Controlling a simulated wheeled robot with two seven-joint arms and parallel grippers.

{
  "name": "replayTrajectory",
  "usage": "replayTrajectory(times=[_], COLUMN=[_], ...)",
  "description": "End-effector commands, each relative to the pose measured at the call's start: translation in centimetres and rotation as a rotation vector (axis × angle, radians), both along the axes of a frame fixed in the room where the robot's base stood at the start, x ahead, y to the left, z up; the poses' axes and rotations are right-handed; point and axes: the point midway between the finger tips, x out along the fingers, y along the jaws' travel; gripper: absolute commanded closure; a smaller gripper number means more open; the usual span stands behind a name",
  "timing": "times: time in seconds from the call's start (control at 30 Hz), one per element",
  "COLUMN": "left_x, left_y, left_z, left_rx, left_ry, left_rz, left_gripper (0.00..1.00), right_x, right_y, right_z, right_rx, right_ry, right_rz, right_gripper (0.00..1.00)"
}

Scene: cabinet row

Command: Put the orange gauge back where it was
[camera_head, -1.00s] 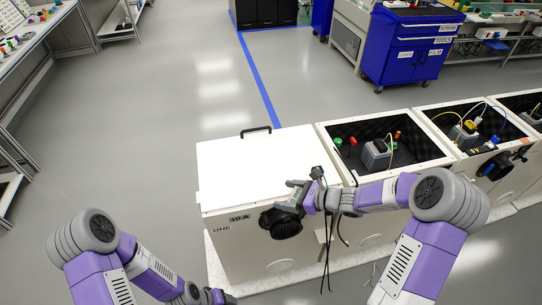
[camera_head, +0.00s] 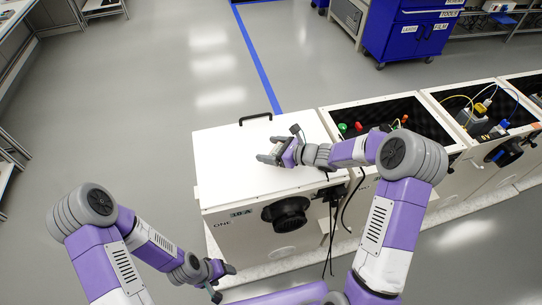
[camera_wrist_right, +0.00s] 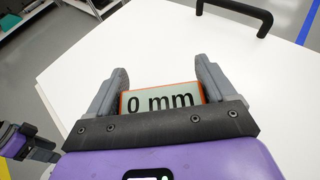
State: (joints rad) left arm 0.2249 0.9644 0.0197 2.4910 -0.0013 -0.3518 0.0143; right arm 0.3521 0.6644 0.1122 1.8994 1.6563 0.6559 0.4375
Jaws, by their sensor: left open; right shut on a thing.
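The orange gauge (camera_wrist_right: 160,101) shows in the right wrist view as an orange-rimmed display reading "0 mm". It sits between the two grey fingers of my right gripper (camera_wrist_right: 158,92), which is shut on it. In the head view my right gripper (camera_head: 268,156) is over the white closed lid (camera_head: 225,160) of the left cabinet; the gauge is hard to make out there. I cannot tell how high it is above the lid. My left gripper (camera_head: 222,279) is open and empty, low in front of the cabinet's left front corner.
The lid has a black handle (camera_head: 255,117) at its back edge. A round black port (camera_head: 286,214) sticks out of the cabinet front, with black cables (camera_head: 331,225) hanging to its right. Open cabinets (camera_head: 407,108) holding devices stand to the right. The lid's left part is bare.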

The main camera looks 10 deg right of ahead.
Motion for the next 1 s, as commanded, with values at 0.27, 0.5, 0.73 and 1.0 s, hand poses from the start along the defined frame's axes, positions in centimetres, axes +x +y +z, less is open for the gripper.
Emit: replayTrajectory(times=[0.27, 0.5, 0.73, 1.0], left_x=[0.0, 0.0, 0.0, 0.0], left_y=[0.0, 0.0, 0.0, 0.0], left_z=[-1.0, -1.2, -1.3, -1.0], left_rx=[0.0, 0.0, 0.0, 0.0], left_ry=[0.0, 0.0, 0.0, -0.001], left_rz=[0.0, 0.0, 0.0, 0.0], left_gripper=[0.36, 0.36, 0.36, 0.36], right_x=[0.0, 0.0, -0.1, -0.1], right_y=[0.0, 0.0, 0.0, 0.0], right_z=[-3.0, -3.1, -3.3, -3.1], right_rx=[0.0, 0.0, 0.0, -0.002], right_ry=[-0.001, -0.001, 0.001, 0.003], right_rz=[0.0, 0.0, 0.001, 0.002], right_gripper=[0.48, 0.48, 0.0, 0.0])
